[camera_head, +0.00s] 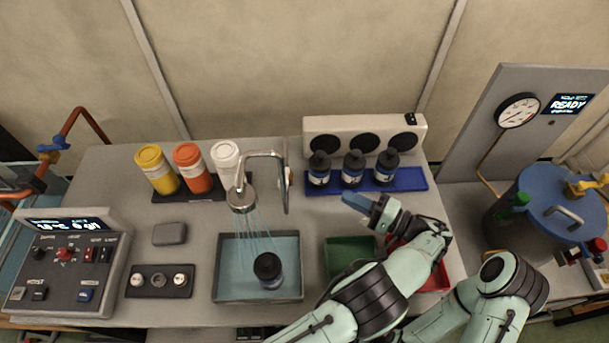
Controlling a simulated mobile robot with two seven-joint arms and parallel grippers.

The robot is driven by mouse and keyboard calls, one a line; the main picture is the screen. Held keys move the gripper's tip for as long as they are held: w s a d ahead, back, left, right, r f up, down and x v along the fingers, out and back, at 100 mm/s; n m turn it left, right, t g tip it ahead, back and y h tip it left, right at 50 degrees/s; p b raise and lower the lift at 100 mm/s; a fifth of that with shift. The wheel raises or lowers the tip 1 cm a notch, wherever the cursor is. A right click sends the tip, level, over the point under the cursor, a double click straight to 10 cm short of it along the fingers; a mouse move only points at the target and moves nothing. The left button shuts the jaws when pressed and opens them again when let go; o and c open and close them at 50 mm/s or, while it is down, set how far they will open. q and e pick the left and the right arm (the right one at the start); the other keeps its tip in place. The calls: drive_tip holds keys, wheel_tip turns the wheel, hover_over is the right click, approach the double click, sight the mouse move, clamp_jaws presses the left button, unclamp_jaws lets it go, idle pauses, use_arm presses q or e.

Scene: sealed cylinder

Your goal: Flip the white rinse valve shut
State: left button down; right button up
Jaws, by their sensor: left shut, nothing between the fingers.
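The white rinse valve (289,177) is a small white lever on the right side of the metal faucet (284,200), partly hidden by the pipe. My left gripper (358,203), with blue fingertips, is shut and empty. It is to the right of the faucet, in front of the bottle rack, apart from the valve. My right gripper is not in view.
A blue rack (409,181) holds three dark bottles behind my gripper. Green (337,256) and red (441,277) bins lie beside and under my arm. Yellow, orange and white containers (225,161) stand left of the faucet. A control console (67,262) is far left, a blue-lidded vessel (538,212) right.

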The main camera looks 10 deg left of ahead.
use_arm(q)
drive_tip(key=s+a+p+x, duration=0.1)
drive_tip(key=s+x, duration=0.2)
drive_tip(key=x, duration=1)
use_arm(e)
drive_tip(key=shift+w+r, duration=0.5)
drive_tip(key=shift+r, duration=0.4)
use_arm(q)
drive_tip(key=shift+d, duration=0.15)
drive_tip(key=s+a+t+b, duration=0.1)
drive_tip(key=a+m+t+b, duration=0.1)
drive_tip(key=shift+s+a+h, duration=0.3)
drive_tip(key=shift+s+h, duration=0.05)
drive_tip(key=shift+h, duration=0.05)
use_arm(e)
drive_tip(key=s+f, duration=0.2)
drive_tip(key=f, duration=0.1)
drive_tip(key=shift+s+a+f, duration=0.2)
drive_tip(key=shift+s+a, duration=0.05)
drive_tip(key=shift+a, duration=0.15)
